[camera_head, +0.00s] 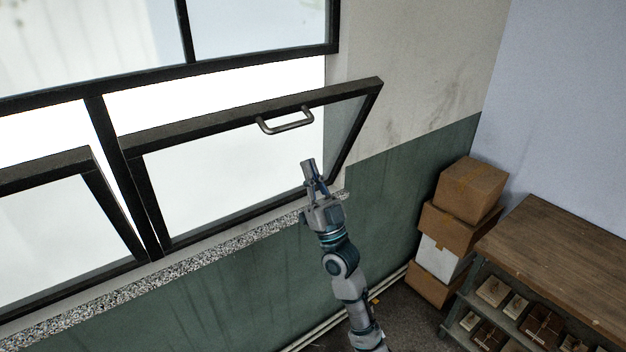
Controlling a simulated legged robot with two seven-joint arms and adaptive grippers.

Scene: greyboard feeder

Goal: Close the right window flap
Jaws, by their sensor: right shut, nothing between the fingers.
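The right window flap (240,117) is a dark-framed pane, tilted inward at its top and standing open from the window frame. A metal handle (286,122) sits on its top rail, right of the middle. My right gripper (308,165) is shut and empty. In the picture it shows below the handle, in front of the flap's lower right part, and apart from the handle. My left gripper is not in view.
A left flap (45,168) is also tilted inward. A speckled sill (150,281) runs below the window. Stacked cardboard boxes (469,190) and a wooden shelf unit (560,262) stand at the right. The green wall is bare between them and the window.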

